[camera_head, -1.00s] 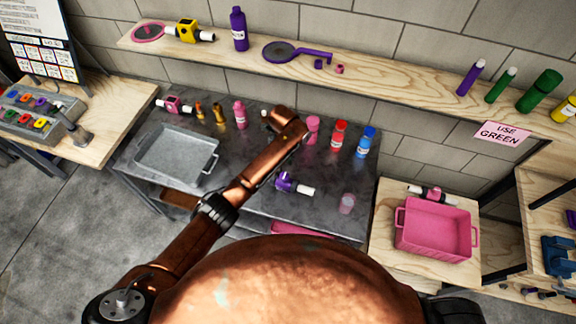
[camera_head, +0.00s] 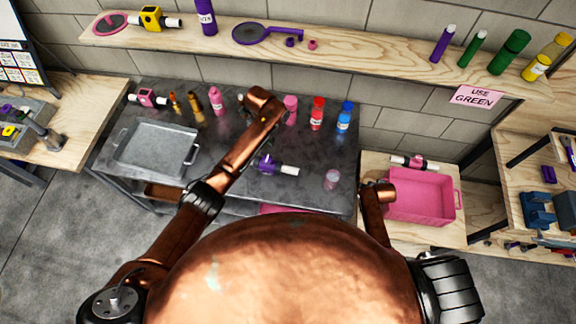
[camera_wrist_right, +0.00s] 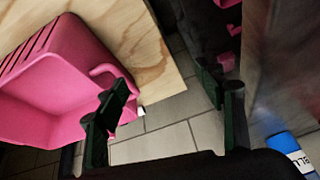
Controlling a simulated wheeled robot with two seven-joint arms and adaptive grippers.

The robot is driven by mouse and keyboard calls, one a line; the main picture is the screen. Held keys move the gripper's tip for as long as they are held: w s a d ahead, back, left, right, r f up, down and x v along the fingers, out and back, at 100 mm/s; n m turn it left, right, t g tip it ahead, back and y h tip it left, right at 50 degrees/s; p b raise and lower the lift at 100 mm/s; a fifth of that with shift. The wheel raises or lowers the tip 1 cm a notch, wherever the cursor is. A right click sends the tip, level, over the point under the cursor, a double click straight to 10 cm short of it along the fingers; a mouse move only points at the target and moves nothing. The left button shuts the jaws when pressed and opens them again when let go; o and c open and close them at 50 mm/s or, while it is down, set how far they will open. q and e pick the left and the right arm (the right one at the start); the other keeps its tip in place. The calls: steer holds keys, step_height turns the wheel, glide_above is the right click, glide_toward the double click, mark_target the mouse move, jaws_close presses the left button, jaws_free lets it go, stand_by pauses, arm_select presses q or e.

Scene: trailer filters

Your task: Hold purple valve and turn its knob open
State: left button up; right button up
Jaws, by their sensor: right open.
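The purple valve (camera_head: 267,166) lies on the dark metal table, with a white end pointing right. In the head view it is just right of my left arm's copper link. My left arm reaches over the table, but its fingers cannot be made out, and I cannot tell whether they touch the valve. My right gripper (camera_wrist_right: 168,105) is open and empty in the right wrist view. It is above the gap between the wooden stand and the metal table. The valve does not show clearly in that view.
A grey metal tray (camera_head: 156,148) and several bottles stand on the metal table. A pink crate (camera_head: 422,222) sits on the wooden stand at right and shows close in the wrist view (camera_wrist_right: 60,60). A wooden shelf (camera_head: 370,55) runs along the wall behind.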

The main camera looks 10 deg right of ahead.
steer(key=w+r+m, duration=0.2)
steer(key=w+r, duration=0.5)
steer(key=r, duration=0.2)
step_height(320, 180, up, 7)
steer(key=m+y, duration=0.5)
steer(key=m, duration=0.9)
glide_above(282, 168)
steer(key=s+d, duration=0.2)
steer(key=shift+g, duration=0.4)
steer(key=shift+x, duration=3.6)
steer(key=shift+s+a, duration=0.1)
steer(key=shift+a, duration=0.1)
